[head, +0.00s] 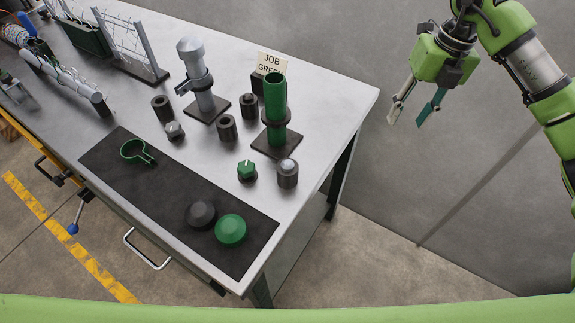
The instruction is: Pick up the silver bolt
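The silver bolt (174,129) has a small faceted silver head and sits in a dark round holder on the metal table. It is left of centre in the head view, in front of a dark hollow cylinder. My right gripper (406,122) hangs in the air to the right of the table, far from the bolt. Its two fingers are apart with nothing between them. My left gripper is not in view.
A green bolt (247,167) and a dark cylinder with a silver top (287,172) stand nearby. A silver post (204,98) and green tube (274,98) stand behind. A dark mat (165,193) holds a green clamp (136,151) and two caps. A sign (271,63) reads "JOB GREEN".

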